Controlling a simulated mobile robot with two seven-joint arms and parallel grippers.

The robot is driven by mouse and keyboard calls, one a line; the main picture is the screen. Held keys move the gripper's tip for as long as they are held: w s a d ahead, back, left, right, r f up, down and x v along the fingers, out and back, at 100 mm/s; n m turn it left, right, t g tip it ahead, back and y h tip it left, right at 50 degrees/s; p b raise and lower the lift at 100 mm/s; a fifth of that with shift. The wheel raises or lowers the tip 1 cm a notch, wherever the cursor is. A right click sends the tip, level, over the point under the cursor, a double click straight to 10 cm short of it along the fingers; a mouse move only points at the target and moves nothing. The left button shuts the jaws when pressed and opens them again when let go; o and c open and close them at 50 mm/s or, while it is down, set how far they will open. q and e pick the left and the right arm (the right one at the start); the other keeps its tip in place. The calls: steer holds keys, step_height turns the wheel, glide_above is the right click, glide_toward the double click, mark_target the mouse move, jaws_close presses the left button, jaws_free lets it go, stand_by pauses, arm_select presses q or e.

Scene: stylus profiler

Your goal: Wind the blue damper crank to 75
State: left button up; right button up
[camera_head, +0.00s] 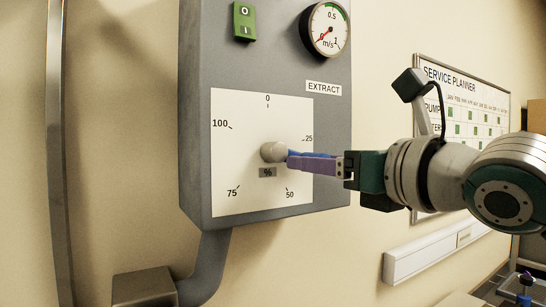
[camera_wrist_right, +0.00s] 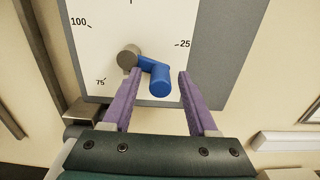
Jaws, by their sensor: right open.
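The blue damper crank (camera_wrist_right: 160,80) has a grey hub (camera_head: 270,152) on the white dial plate (camera_head: 235,112), marked 0, 25, 50, 75 and 100. Its blue arm points right from the hub, between the 25 and 50 marks. In the head view only a strip of blue (camera_head: 312,154) shows behind my fingers. My right gripper (camera_head: 290,161) is open, its purple fingers reaching in from the right. In the right wrist view the fingers (camera_wrist_right: 159,74) stand on either side of the blue handle, with gaps visible. My left gripper is not in view.
The plate is on a grey wall box (camera_head: 195,110) with a green switch (camera_head: 244,21) and an m/s gauge (camera_head: 326,28) above. A planner board (camera_head: 490,85) hangs to the right. A white wall trunking (camera_head: 430,250) runs below it. A pipe (camera_head: 205,270) leaves the box's underside.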

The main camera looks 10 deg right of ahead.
mark_target(271, 180)
jaws_close()
stand_by(0.4)
steer(key=shift+f+m, duration=0.1)
steer(key=shift+m, duration=0.2)
steer(key=shift+a+f+m+b, duration=0.1)
steer(key=shift+f+m+b, duration=0.2)
steer(key=shift+m, duration=0.4)
steer(key=m, duration=0.1)
steer(key=f+m, duration=0.1)
steer(key=shift+s+a+m, duration=0.15)
steer(key=shift+a+m, duration=0.1)
steer(key=shift+m, duration=0.05)
steer(key=shift+s+a+m+p, duration=0.4)
steer(key=shift+a+m, duration=0.65)
steer(key=shift+m, duration=2.15)
steer(key=shift+s+a+m+p, duration=0.35)
steer(key=shift+a+m, duration=0.7)
steer(key=shift+m, duration=2.15)
steer(key=shift+s+a+m+p, duration=0.35)
steer(key=shift+a+m, duration=0.7)
steer(key=shift+m, duration=2.15)
